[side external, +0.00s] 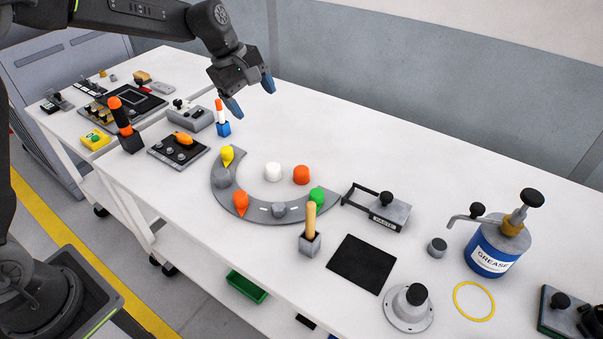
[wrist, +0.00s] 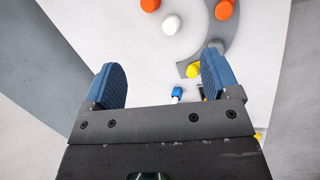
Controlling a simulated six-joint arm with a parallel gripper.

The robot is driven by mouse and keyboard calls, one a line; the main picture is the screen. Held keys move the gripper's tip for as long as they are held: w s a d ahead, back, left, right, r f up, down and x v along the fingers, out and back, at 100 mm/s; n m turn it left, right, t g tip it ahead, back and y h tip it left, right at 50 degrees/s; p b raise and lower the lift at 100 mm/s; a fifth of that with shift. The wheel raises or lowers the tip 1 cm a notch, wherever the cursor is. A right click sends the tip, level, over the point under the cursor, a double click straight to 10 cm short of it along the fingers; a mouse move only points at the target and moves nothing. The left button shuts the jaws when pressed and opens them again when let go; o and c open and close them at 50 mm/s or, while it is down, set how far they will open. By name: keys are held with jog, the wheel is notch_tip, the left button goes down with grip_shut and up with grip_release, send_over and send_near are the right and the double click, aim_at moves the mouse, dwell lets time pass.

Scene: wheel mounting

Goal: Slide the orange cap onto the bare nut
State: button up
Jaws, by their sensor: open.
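The orange cap (side external: 301,175) stands on the white table inside the curve of a grey C-shaped plate (side external: 252,212), right of a white cap (side external: 273,172). In the wrist view the orange cap (wrist: 150,5) is at the top edge, beside the white cap (wrist: 171,24).
A wooden-handled tool (side external: 311,218) stands in front; a grey frame (side external: 385,209) lies right. A blue holder (side external: 223,128) stands behind left. The table's back right is clear.

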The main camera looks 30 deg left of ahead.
jog(key=w+f+n+g+h, duration=0.1)
jog(key=w+f+n, duration=0.75)
jog(key=f, duration=0.65)
send_over(302, 169)
jog(key=s+a, duration=0.1)
jog(key=a, duration=0.2)
jog(key=shift+m, duration=0.45)
notch_tip(302, 169, down, 7)
jog(key=shift+d+r, duration=0.1)
jog(key=shift+d, duration=0.05)
jog(key=shift+d+x, duration=0.15)
jog(key=shift+x, duration=1.4)
jog(key=shift+d+x, duration=0.2)
jog(key=shift+x, duration=1.35)
jog(key=shift+s+r, duration=0.15)
jog(key=c, duration=0.9)
jog(key=shift+r, duration=0.1)
jog(key=shift+r, duration=0.65)
notch_tip(302, 169, up, 3)
jog(key=shift+r, duration=0.1)
jog(key=s+a+r, duration=0.1)
jog(key=a+r, duration=0.1)
jog(key=a, duration=0.1)
jog(key=s+a+r, duration=0.1)
jog(key=a+r, duration=0.1)
jog(key=a, duration=0.2)
jog(key=s+a+r, duration=0.2)
jog(key=a, duration=0.2)
jog(key=shift+s+r, duration=0.1)
jog(key=shift+r, duration=0.05)
